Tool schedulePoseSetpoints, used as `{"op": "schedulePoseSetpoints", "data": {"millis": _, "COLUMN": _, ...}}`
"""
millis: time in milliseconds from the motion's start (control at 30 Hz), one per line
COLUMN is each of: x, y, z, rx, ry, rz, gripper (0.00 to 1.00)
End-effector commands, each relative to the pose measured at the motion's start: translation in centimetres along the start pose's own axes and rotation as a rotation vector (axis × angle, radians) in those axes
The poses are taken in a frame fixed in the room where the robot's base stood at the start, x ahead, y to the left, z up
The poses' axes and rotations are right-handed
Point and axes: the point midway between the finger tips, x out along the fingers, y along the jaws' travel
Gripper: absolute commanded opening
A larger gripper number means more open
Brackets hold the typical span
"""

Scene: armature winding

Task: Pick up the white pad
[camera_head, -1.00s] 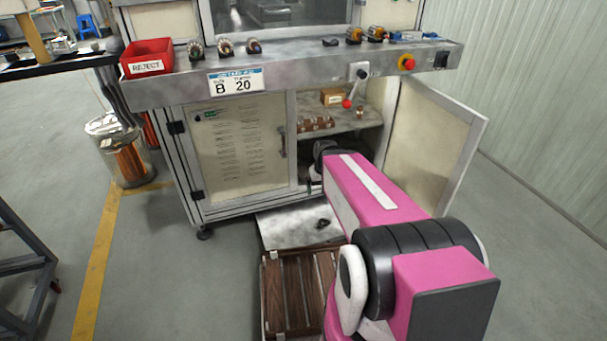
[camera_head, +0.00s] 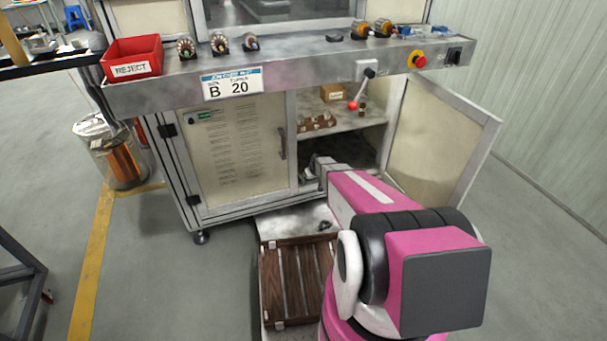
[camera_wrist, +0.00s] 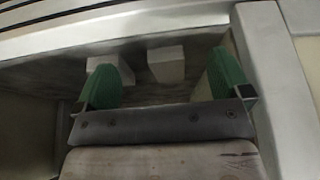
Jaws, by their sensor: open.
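A small white block-like pad (camera_wrist: 166,64) lies inside the cabinet in the wrist view, on a grey surface between my fingers. A second pale piece (camera_wrist: 120,66) stands to its left, partly hidden behind the left finger. I cannot tell from shape alone whether both are pads. My gripper (camera_wrist: 161,70) has two green fingers spread wide with nothing held between them; the pad is beyond them, apart from both. In the head view my gripper is at the cabinet's lower opening, mostly hidden by my arm, and no white pad is visible there.
The cabinet (camera_head: 240,150) has an open right door (camera_head: 435,150) and a middle shelf (camera_head: 350,130) above my arm. A metal frame edge (camera_wrist: 275,90) runs close to the right finger. A wooden slatted crate (camera_head: 285,285) lies below. A red reject bin (camera_head: 132,67) stands on top.

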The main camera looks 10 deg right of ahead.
Motion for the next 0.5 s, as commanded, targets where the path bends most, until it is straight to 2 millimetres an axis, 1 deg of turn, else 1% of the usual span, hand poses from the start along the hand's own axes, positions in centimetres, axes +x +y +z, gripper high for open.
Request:
{"op": "schedulePoseSetpoints", "data": {"millis": 33, "x": 0.6, "y": 0.1, "z": -1.1, "rx": -0.001, "ry": 0.001, "rz": 0.000, "gripper": 0.96}}
{"op": "schedulePoseSetpoints", "data": {"millis": 300, "x": 2.5, "y": 0.1, "z": -5.7, "rx": 0.001, "ry": 0.000, "rz": 0.000, "gripper": 0.96}}
{"op": "schedulePoseSetpoints", "data": {"millis": 400, "x": 2.9, "y": 0.1, "z": -6.9, "rx": 0.000, "ry": 0.000, "rz": 0.000, "gripper": 0.96}}
{"op": "schedulePoseSetpoints", "data": {"millis": 500, "x": 3.1, "y": 0.0, "z": -7.4, "rx": 0.000, "ry": -0.001, "rz": 0.000, "gripper": 0.96}}
